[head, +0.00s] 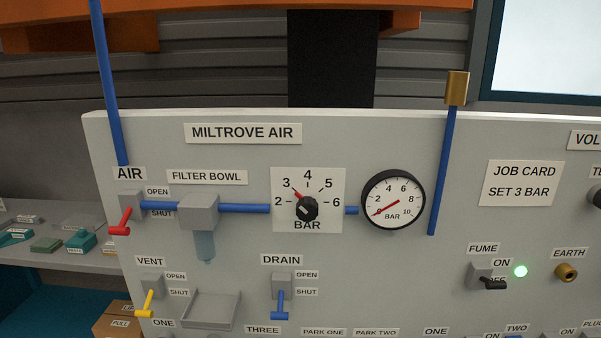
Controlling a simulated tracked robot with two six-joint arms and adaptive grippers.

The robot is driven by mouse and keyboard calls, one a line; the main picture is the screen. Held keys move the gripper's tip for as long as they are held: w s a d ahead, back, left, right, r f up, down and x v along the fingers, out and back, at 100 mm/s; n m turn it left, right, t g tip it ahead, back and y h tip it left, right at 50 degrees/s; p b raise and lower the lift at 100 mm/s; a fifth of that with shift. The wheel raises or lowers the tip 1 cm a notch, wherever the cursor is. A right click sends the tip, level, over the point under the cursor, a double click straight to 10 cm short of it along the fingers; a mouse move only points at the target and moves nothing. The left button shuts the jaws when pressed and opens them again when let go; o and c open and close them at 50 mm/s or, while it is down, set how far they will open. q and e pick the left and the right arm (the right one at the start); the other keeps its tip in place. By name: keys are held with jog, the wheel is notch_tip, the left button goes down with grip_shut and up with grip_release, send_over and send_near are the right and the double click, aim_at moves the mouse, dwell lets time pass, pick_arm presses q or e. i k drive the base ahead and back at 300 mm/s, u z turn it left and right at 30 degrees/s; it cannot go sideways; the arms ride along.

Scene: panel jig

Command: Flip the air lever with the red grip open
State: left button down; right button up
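The air lever's red grip (119,231) hangs down and to the left from its grey block (131,206), under the AIR label (129,173). The grip sits lower than the SHUT label (162,214), and the OPEN label (157,191) is above that. A blue pipe runs from the block to the filter bowl (199,213). The pressure gauge (393,200) has its red needle near the low end of its scale. Neither gripper shows in the head view.
A yellow vent lever (147,303) and a blue drain lever (280,303) sit below, both pointing down. The regulator knob (307,208) is right of the bowl. A vertical blue pipe (108,85) comes down above the air lever. A shelf (60,256) with small parts stands left.

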aim_at(119, 230)
jog(key=z, duration=0.55)
jog(key=k, duration=1.4)
jog(key=u, duration=0.6)
jog(key=i, duration=1)
